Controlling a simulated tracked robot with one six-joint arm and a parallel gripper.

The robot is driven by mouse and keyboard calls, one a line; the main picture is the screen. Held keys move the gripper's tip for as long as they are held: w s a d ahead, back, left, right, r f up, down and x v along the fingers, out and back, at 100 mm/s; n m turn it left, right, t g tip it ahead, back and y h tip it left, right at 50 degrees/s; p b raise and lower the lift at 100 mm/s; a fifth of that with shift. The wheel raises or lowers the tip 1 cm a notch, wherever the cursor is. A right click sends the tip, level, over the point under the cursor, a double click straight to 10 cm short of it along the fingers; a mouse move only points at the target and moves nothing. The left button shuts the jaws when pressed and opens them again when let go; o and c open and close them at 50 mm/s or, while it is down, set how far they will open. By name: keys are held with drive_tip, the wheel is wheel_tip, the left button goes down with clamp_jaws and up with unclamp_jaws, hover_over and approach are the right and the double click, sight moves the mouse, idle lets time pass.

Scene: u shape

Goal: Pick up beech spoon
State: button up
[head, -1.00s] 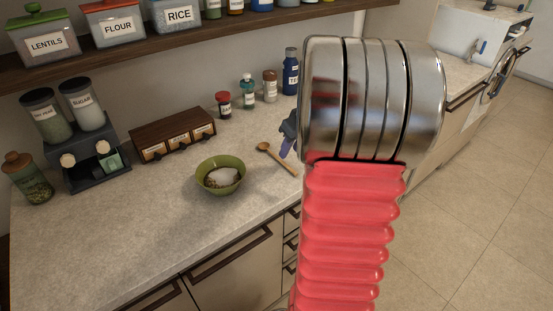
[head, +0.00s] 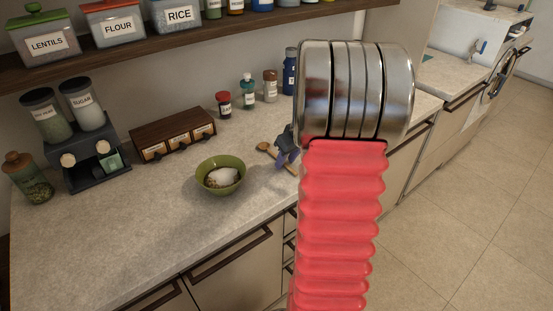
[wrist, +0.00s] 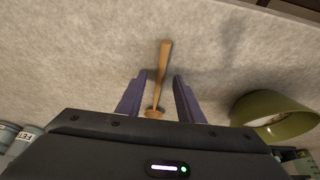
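The beech spoon (wrist: 162,75) lies on the stone counter. In the wrist view its handle points away and its bowl end sits between the two purple fingers of my gripper (wrist: 160,85). The fingers are apart, with a gap on both sides of the spoon, so my gripper is open. In the head view the spoon (head: 265,150) shows its bowl end at the left, and my gripper (head: 284,158) covers part of its handle. My red and metal arm hides what lies behind it.
A green bowl (head: 220,186) with white contents stands near the spoon; it also shows in the wrist view (wrist: 262,124). Small jars, such as the red-capped one (head: 223,104), stand along the wall. A wooden drawer box (head: 172,138) is at the left. The front counter is clear.

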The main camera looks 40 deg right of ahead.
drive_tip(key=shift+f, duration=0.1)
idle(0.5)
clamp_jaws()
